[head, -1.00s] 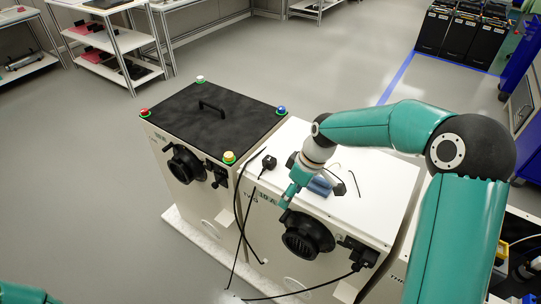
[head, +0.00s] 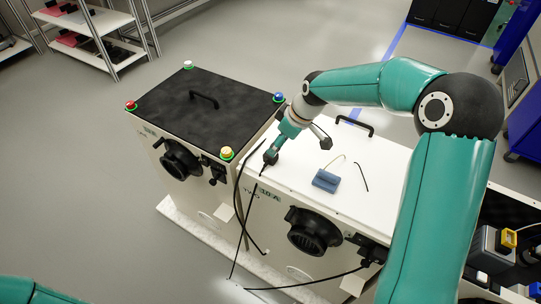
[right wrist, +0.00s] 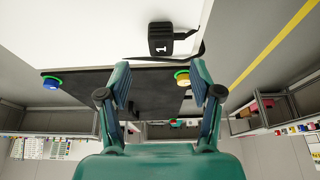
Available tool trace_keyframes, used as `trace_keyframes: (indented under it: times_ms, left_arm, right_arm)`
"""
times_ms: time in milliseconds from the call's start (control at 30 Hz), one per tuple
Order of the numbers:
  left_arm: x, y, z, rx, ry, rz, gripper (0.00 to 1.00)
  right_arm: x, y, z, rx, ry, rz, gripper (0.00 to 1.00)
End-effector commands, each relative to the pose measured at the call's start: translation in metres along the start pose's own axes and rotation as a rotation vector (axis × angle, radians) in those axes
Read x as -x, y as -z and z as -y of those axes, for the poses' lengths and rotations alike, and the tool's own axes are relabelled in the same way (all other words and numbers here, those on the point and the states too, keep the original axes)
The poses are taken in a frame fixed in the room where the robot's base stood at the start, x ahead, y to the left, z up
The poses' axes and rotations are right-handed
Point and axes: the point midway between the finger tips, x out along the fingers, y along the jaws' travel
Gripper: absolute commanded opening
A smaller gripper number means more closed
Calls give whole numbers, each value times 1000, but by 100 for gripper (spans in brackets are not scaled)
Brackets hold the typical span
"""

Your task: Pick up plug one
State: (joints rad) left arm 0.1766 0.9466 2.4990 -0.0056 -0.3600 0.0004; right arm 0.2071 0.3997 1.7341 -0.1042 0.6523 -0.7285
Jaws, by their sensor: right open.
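Plug one is a black block marked with a white 1 (right wrist: 163,40). In the right wrist view it lies on the white cabinet top (right wrist: 95,25), beyond my fingertips, with a black cable running off it. My right gripper (right wrist: 160,72) is open, with nothing between its fingers. In the head view my right gripper (head: 270,157) is at the left front edge of the white top, over the plug's spot, and largely hides the plug. Whether the fingers touch it cannot be seen there. My left gripper is out of view.
A blue-grey block (head: 326,180) with a thin cable lies on the white top, and a black handle (head: 355,125) stands behind it. The neighbouring black-topped cabinet (head: 200,105) has coloured corner lights and a handle. Black cables (head: 237,205) hang down the front.

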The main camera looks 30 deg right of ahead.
Motion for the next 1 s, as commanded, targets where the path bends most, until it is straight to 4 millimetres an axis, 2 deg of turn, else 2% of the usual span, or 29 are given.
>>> trace_keyframes:
  times_ms: [100,367,700,967,1000]
  left_arm:
    - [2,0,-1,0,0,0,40]
    - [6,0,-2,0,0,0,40]
    - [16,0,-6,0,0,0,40]
    - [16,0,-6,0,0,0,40]
    - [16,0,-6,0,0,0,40]
  right_arm:
    - [-17,-1,0,-2,1,2,65]
    - [-32,-1,0,-3,1,3,65]
    - [-74,0,0,-3,-1,1,65]
    - [-77,0,0,-3,-2,0,65]
    - [-77,0,0,-3,-2,0,58]
